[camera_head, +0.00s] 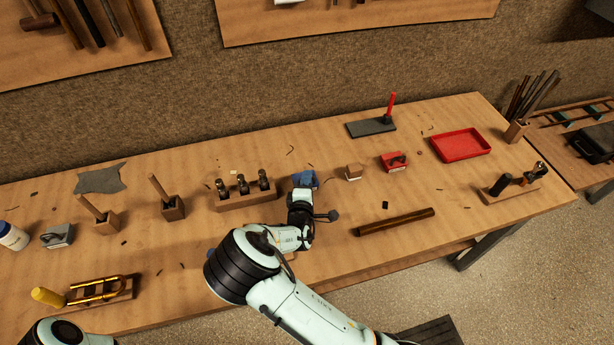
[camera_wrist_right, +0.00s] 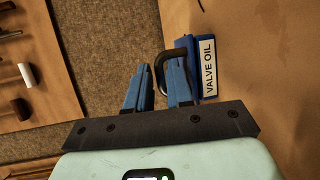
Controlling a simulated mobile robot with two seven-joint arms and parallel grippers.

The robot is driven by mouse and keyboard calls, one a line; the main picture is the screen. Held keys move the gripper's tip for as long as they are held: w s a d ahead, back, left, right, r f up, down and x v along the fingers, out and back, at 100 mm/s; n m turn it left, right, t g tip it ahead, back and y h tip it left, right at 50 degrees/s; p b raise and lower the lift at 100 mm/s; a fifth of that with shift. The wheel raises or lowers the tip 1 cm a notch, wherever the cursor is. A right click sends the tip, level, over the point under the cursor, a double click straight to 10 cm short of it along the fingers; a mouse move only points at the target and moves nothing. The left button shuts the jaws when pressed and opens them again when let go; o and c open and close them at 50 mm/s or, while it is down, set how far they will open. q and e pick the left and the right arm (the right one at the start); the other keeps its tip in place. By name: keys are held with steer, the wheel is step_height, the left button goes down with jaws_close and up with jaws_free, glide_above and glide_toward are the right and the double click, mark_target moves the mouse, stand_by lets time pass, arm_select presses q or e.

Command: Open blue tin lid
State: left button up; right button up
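The blue tin (camera_head: 305,177) stands on the workbench, mostly just beyond my right gripper (camera_head: 299,192) in the head view. In the right wrist view the tin (camera_wrist_right: 194,43) has a white "VALVE OIL" label and a dark loop handle (camera_wrist_right: 160,62). My right gripper (camera_wrist_right: 158,85) has its two blue fingers apart. Part of the loop shows in the gap between them, close to the right-hand finger, which covers some of the loop. I cannot tell whether they touch. The lid's seam is not clear. My left gripper is out of view; only part of that arm shows.
A wooden block with several dark valves (camera_head: 246,198) stands left of the tin. A dark rod (camera_head: 396,222) lies nearer the front edge. A red tray (camera_head: 460,145) sits farther right.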

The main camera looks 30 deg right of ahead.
steer(key=shift+x, duration=0.75)
jaws_close()
